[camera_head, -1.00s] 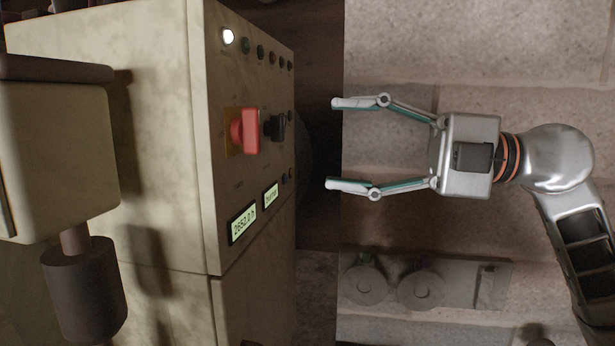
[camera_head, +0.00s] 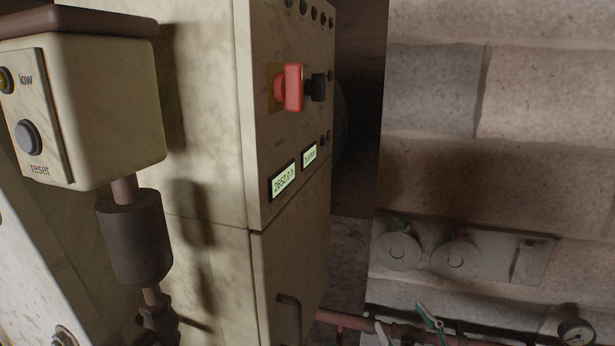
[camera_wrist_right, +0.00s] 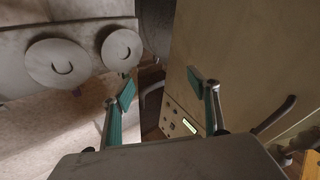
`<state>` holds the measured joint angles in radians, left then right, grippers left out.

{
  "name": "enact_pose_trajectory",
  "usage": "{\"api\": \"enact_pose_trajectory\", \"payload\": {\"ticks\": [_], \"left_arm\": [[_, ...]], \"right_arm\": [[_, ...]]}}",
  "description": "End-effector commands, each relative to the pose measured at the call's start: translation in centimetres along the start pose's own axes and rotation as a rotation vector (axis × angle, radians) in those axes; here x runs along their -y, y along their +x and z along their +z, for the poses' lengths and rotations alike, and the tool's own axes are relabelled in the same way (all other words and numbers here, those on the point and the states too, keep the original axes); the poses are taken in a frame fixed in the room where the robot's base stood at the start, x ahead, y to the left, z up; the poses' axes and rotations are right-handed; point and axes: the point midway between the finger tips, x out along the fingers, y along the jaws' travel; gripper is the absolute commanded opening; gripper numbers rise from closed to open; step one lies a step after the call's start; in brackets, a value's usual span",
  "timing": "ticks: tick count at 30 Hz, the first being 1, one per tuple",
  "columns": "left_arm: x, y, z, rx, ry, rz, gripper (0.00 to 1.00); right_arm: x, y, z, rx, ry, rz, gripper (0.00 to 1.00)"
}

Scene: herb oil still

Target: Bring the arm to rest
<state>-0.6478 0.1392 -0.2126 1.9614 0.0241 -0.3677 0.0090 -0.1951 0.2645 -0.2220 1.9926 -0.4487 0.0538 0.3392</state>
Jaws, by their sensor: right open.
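My right gripper (camera_wrist_right: 161,88) shows in the right wrist view with its two green-padded fingers spread apart and nothing between them. In the head view only the tips of my right gripper (camera_head: 404,322) show at the bottom edge, below the round dials; the rest of that arm is out of the picture. The cream control cabinet (camera_head: 205,120) stands left of the gripper in the head view. In the wrist view the cabinet (camera_wrist_right: 225,60) lies behind and right of the fingers. My left gripper is not in view.
A red knob (camera_head: 292,87) and lit displays (camera_head: 284,180) are on the cabinet face. A box with a reset button (camera_head: 28,138) stands at left. A plate with two dials (camera_head: 490,255) is on the block wall. Pipes and a gauge (camera_head: 576,332) run along the bottom.

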Motion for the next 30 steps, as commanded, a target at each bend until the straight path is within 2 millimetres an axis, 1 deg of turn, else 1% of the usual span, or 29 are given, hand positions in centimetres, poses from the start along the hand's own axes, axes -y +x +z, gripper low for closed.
{"api": "enact_pose_trajectory", "payload": {"ticks": [1, 2, 3, 5, 6, 8, 9, 12, 15, 18, 19, 22, 30], "left_arm": [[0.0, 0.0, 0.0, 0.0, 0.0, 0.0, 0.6], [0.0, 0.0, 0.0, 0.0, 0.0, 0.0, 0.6], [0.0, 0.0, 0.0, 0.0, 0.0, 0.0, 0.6], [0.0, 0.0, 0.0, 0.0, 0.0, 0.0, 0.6], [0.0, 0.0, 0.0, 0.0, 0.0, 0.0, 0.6], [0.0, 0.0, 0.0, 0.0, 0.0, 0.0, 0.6], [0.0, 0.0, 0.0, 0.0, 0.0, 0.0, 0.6], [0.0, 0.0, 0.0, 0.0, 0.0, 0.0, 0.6], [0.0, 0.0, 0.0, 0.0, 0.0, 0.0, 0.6], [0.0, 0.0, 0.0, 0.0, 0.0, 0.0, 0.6], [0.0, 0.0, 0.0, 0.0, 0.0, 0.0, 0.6], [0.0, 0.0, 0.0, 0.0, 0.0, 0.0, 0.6], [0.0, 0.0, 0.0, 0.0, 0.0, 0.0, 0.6]], "right_arm": [[1.1, -2.0, 3.1, 0.086, 0.025, 0.008, 0.6], [1.7, -3.1, 4.7, 0.134, 0.035, 0.012, 0.6], [2.5, -4.7, 6.8, 0.2, 0.048, 0.015, 0.6], [3.9, -7.3, 9.8, 0.294, 0.069, 0.014, 0.6], [4.9, -9.1, 11.6, 0.357, 0.08, 0.011, 0.6], [6.4, -12.0, 14.1, 0.449, 0.1, 0.003, 0.6], [7.4, -13.8, 15.6, 0.506, 0.11, -0.005, 0.6], [9.8, -18.2, 18.4, 0.628, 0.135, -0.028, 0.6], [11.7, -21.6, 20.1, 0.717, 0.153, -0.051, 0.6], [12.8, -23.6, 21.0, 0.77, 0.165, -0.067, 0.6], [13.1, -24.0, 21.2, 0.779, 0.168, -0.07, 0.6], [13.4, -24.6, 21.4, 0.794, 0.171, -0.075, 0.6], [13.4, -24.6, 21.4, 0.793, 0.171, -0.075, 0.6]]}}
